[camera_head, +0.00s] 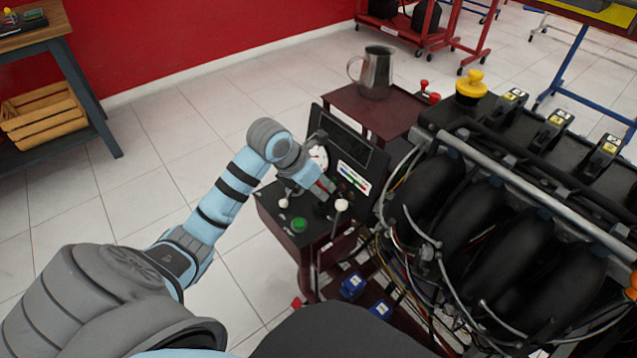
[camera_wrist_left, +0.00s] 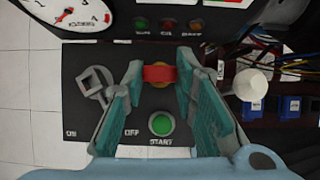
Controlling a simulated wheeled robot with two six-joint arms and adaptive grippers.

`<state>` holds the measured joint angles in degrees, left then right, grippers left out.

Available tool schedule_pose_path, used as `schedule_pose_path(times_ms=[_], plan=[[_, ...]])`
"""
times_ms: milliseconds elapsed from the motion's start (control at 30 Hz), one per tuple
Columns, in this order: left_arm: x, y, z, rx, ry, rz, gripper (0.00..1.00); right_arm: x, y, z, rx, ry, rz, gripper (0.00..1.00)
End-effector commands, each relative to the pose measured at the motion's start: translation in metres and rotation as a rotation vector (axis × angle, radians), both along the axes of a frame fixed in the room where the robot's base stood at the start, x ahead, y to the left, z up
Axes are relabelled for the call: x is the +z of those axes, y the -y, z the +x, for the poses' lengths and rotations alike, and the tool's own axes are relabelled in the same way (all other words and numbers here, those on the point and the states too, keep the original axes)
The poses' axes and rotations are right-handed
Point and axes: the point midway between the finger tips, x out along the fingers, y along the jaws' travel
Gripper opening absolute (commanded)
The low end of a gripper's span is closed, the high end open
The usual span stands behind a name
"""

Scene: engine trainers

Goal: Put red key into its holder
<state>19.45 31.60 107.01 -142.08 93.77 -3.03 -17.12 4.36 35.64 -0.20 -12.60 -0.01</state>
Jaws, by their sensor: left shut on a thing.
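The red key (camera_wrist_left: 159,73) is between the fingertips of my left gripper (camera_head: 324,190) in the left wrist view. The gripper is shut on it above the black control panel (camera_head: 277,205). A small yellowish ring (camera_wrist_left: 160,85) shows partly under the key, probably its holder; the fingers and key hide the rest. I cannot tell whether the key is seated in it or just above it. My right gripper is not in view.
A green start button (camera_wrist_left: 161,124) lies just below the key. A metal toggle switch (camera_wrist_left: 95,86) stands left and a white-knobbed lever (camera_wrist_left: 250,85) right. The gauge panel (camera_head: 346,160) rises behind. Wires and the engine (camera_head: 480,210) crowd the right side.

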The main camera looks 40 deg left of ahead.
Motion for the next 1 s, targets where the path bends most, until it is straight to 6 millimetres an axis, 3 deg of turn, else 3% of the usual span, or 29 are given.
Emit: schedule_pose_path(times_ms=[533,1000], plan=[[-0.024,0.000,0.000,0.000,0.000,0.000,0.04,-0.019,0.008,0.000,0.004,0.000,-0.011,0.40],[-0.027,0.000,0.000,0.000,0.000,0.000,0.04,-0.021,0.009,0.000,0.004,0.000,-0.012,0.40]])
